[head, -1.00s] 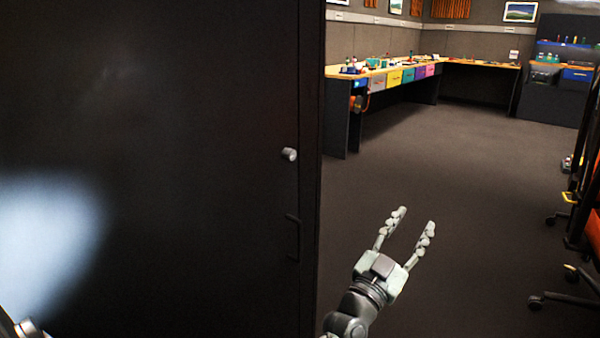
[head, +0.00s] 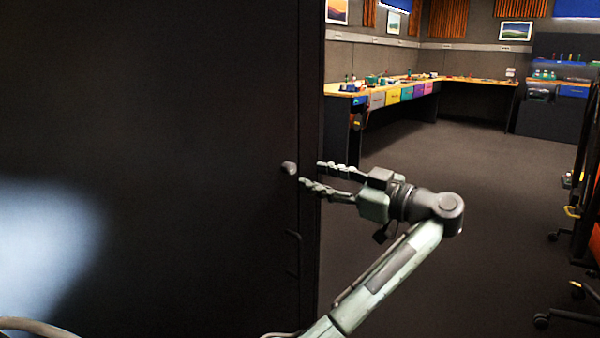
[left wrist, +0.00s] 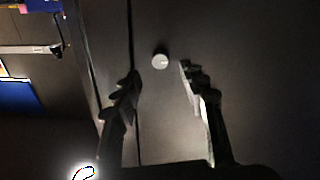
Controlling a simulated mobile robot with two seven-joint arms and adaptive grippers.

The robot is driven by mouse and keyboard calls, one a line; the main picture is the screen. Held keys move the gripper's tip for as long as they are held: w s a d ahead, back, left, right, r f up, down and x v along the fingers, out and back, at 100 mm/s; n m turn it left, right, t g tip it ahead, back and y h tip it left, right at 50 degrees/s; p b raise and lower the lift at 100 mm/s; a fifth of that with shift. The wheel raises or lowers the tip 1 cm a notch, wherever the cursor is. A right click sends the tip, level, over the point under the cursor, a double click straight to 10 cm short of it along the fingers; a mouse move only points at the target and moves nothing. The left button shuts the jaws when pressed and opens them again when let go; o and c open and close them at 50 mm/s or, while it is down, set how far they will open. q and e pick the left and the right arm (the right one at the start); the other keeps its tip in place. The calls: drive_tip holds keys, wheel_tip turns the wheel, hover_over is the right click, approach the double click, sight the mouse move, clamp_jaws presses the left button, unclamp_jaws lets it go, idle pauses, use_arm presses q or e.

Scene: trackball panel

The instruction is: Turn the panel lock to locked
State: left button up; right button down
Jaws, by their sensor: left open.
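The panel lock is a small round grey knob (head: 289,168) near the right edge of a tall dark panel (head: 200,120). My left gripper (head: 311,173) is open and points left at the knob, with its fingertips close to it. In the left wrist view the knob (left wrist: 161,59) shows in the gap between the two open fingers (left wrist: 159,72), a little beyond the tips. It looks clear of both fingers. I cannot tell which way the lock is turned. My right gripper does not show.
A dark handle (head: 291,252) sits on the panel below the knob. A long workbench (head: 460,80) with coloured drawers stands far behind. Chairs (head: 575,240) stand at the right edge. The floor between (head: 470,190) is open.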

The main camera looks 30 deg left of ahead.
sight(293, 169)
use_arm(q)
drive_tip(key=a, duration=0.5)
drive_tip(key=shift+w+a, duration=0.2)
drive_tip(key=shift+a, duration=0.05)
clamp_jaws()
